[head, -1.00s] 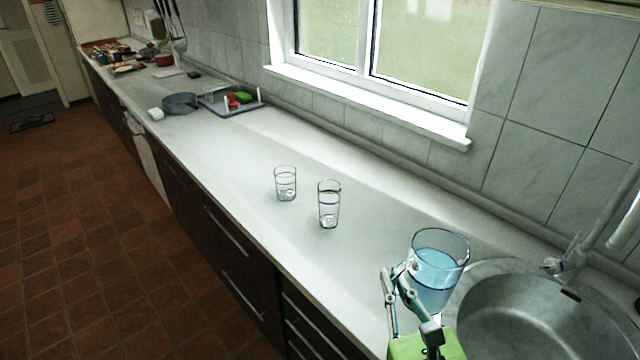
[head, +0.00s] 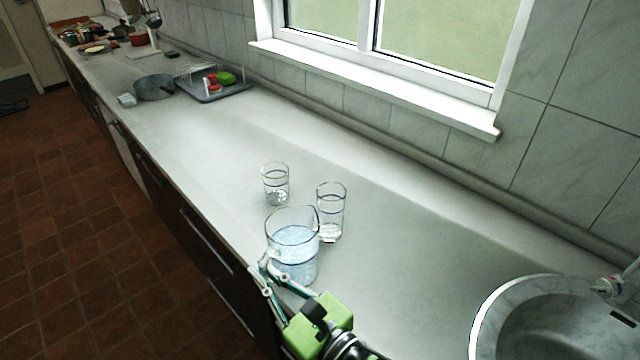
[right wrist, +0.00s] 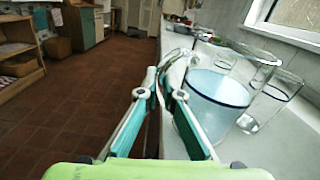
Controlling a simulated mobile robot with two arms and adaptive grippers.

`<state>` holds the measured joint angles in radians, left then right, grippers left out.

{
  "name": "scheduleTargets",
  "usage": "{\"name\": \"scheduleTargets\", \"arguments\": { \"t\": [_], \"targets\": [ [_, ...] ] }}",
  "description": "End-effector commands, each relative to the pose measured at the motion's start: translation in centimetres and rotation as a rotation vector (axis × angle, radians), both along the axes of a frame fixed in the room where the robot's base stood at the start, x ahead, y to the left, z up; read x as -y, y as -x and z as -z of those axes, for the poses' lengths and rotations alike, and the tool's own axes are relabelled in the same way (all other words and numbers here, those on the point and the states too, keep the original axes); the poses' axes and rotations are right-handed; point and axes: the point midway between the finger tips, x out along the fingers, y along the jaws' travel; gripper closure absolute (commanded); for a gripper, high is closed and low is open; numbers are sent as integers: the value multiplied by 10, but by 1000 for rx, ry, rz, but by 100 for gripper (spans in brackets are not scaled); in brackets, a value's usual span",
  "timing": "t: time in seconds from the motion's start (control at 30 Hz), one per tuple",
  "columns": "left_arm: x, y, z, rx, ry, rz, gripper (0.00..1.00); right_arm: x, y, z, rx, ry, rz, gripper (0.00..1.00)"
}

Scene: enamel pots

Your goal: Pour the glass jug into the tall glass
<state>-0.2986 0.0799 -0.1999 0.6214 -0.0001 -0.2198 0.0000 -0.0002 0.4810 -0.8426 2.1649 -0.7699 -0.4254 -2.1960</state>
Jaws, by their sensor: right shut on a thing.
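The glass jug (head: 295,258) holds light blue liquid and is upright, or nearly so, in the head view. My right gripper (head: 268,268) is shut on the jug at its left side. In the right wrist view the fingers (right wrist: 165,84) close at the handle and the jug (right wrist: 214,98) stands to their right. The tall glass (head: 331,212) stands on the counter just behind and right of the jug, with a little clear content at its base. A shorter glass (head: 275,184) stands behind the jug. My left gripper is out of view.
The sink (head: 545,318) lies at the right. A grey rack tray (head: 215,90) with red and green items and a grey pan (head: 154,88) are farther along the counter. The counter (head: 420,240) right of the glasses is clear.

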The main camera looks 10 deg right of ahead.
Motion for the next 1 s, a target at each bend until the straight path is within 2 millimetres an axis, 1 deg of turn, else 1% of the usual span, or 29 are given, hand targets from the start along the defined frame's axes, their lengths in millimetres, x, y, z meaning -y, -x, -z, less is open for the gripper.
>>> {"name": "scheduleTargets", "arguments": {
  "t": [0.03, 0.2, 0.53, 0.67, 1.0],
  "targets": [
    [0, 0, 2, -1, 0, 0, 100, -3, 0, -3, 14, 0, -9, 100],
    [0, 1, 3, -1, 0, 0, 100, -7, 1, -1, 15, 2, -22, 100],
    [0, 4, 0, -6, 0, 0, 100, -7, 0, -5, 8, -6, -20, 100],
    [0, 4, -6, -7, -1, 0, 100, -5, -1, -11, -13, -28, -21, 100],
    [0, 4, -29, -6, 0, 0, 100, 1, -7, -36, -123, -139, -21, 100]
  ]
}}
